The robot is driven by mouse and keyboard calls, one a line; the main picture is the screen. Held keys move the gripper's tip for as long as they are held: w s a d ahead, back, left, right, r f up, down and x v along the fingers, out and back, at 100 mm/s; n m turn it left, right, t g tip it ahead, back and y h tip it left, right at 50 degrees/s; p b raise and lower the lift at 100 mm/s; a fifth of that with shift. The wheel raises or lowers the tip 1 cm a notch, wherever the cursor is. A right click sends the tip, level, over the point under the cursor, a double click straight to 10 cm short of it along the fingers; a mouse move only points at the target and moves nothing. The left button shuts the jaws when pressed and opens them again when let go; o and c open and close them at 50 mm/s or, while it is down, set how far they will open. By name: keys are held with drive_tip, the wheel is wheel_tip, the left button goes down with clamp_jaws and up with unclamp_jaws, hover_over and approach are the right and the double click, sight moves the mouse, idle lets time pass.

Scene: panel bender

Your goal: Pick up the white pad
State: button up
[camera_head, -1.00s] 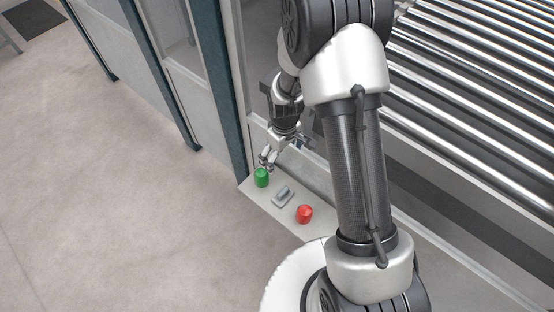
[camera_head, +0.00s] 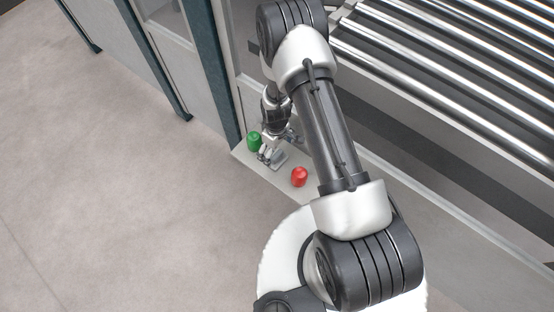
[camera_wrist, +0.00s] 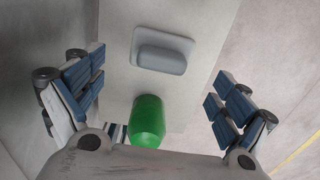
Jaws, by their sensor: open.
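A light grey pad-like piece, a flat plate with a raised rounded block, lies on the pale shelf; it shows in the wrist view (camera_wrist: 162,60) and in the head view (camera_head: 281,161). No plainly white pad stands out, and I cannot tell whether this piece is it. My gripper (camera_head: 264,156) is above the shelf, by the grey piece and the green cylinder. In the wrist view my gripper (camera_wrist: 160,88) is open and empty. Its fingers spread to either side, with the grey piece ahead between them. In the head view the gripper partly covers the grey piece.
The green cylinder (camera_head: 254,141) stands on one side of the grey piece, and a red knob-like piece (camera_head: 299,177) on the other. The shelf (camera_head: 272,178) is narrow. A roller conveyor (camera_head: 450,90) is at right. The floor (camera_head: 110,180) at left is open.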

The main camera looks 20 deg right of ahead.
sight(277, 154)
drive_tip(key=shift+s+d+f+b, duration=0.15)
drive_tip(key=shift+f+b, duration=0.35)
drive_tip(key=shift+f, duration=0.9)
drive_tip(key=shift+s+f+b, duration=0.1)
drive_tip(key=shift+f+b, duration=0.4)
drive_tip(key=shift+f, duration=0.85)
drive_tip(key=c, duration=1.1)
